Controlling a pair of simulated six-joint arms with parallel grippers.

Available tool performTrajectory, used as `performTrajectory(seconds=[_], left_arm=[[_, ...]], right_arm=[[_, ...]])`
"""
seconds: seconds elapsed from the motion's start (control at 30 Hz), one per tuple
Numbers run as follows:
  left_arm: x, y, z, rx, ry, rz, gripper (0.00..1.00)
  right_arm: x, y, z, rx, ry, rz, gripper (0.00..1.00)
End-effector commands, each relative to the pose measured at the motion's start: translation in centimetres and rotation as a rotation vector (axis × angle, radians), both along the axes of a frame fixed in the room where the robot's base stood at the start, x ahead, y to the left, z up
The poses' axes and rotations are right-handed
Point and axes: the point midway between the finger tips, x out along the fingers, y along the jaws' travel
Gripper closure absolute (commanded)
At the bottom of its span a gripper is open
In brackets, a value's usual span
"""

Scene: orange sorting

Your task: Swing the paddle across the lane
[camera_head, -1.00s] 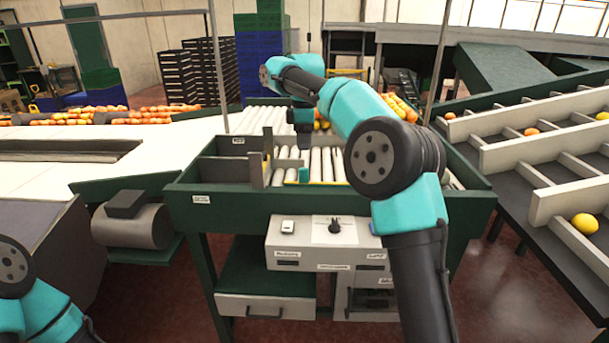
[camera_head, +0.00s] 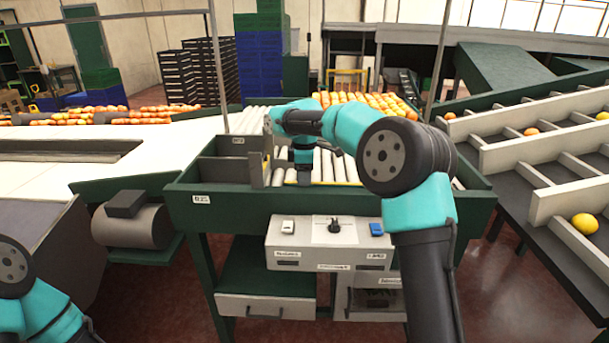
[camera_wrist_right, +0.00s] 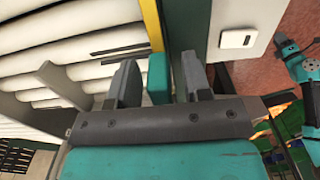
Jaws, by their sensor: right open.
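The lane of white rollers (camera_head: 330,165) lies inside the green-walled table, with a yellow strip along its near side. In the right wrist view, a small teal block (camera_wrist_right: 158,78) stands beside the yellow strip (camera_wrist_right: 151,22). It looks like the paddle's grip, but I cannot tell for sure. My right gripper (camera_head: 303,180) is low over the near side of the rollers and hides the block in the head view. In the wrist view the right gripper (camera_wrist_right: 158,85) is open, with its fingers apart on either side of the block. My left gripper is out of view.
A grey upright plate (camera_head: 256,170) stands left of the gripper, beside a grey compartment (camera_head: 222,171). Oranges (camera_head: 368,102) lie behind. Sloped sorting lanes are at right.

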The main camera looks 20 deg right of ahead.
Motion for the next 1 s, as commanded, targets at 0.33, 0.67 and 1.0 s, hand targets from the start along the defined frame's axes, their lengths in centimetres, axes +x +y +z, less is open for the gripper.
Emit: performTrajectory(seconds=[0.33, 0.67, 1.0], left_arm=[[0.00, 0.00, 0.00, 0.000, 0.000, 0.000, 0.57], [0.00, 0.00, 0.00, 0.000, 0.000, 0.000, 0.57], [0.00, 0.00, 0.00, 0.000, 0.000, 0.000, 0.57]], right_arm=[[0.02, 0.01, 0.04, 0.000, 0.000, 0.000, 0.78], [0.02, 0.01, 0.05, 0.000, 0.000, 0.000, 1.00], [0.04, -0.33, 0.06, 0.000, -0.001, -0.010, 1.00]])
